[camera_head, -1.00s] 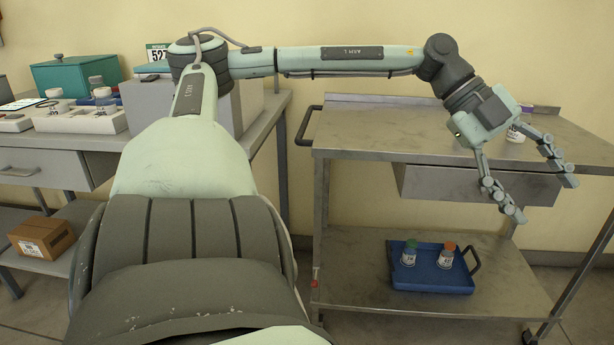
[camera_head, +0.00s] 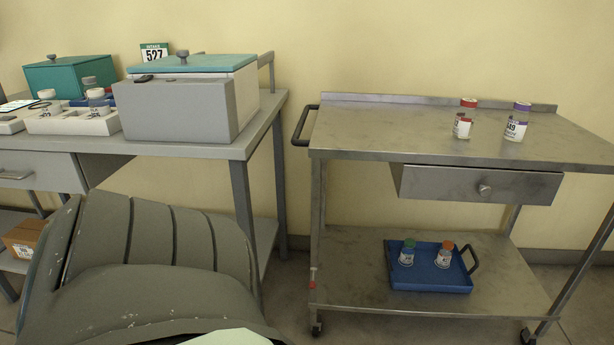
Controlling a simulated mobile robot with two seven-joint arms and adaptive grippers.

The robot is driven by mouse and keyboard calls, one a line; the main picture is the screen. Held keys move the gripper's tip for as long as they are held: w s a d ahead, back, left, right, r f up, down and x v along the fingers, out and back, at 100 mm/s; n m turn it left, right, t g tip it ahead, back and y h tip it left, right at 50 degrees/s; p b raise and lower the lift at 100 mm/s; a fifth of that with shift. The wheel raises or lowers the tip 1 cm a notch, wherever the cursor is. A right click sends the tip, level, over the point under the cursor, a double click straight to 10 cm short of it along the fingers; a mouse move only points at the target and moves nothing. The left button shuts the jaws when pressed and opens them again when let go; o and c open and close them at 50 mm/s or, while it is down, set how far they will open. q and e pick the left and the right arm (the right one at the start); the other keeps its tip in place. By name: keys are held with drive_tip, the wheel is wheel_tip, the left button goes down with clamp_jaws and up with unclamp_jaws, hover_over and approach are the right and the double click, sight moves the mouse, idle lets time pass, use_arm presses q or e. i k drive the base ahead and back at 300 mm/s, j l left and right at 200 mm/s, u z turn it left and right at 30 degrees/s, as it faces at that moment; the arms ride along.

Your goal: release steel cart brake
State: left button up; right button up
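Another caster (camera_head: 528,336) shows at the lower right. Neither of my grippers is in view.
A red-capped jar (camera_head: 465,119) and a purple-capped jar (camera_head: 516,123) stand on the cart top. A blue tray (camera_head: 430,278) with two jars sits on the lower shelf. A grey bench (camera_head: 190,148) with a teal-lidded box (camera_head: 180,110) stands left. A push handle (camera_head: 299,125) projects from the cart's left side.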

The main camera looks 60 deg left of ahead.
sight(312, 286)
drive_tip(key=u, duration=0.4)
drive_tip(key=j+u, duration=0.1)
drive_tip(key=u, duration=0.35)
drive_tip(key=i+u, duration=0.1)
drive_tip(key=u, duration=0.7)
drive_tip(key=i+j+u, duration=0.1)
drive_tip(key=i+u, duration=0.15)
drive_tip(key=i, duration=0.05)
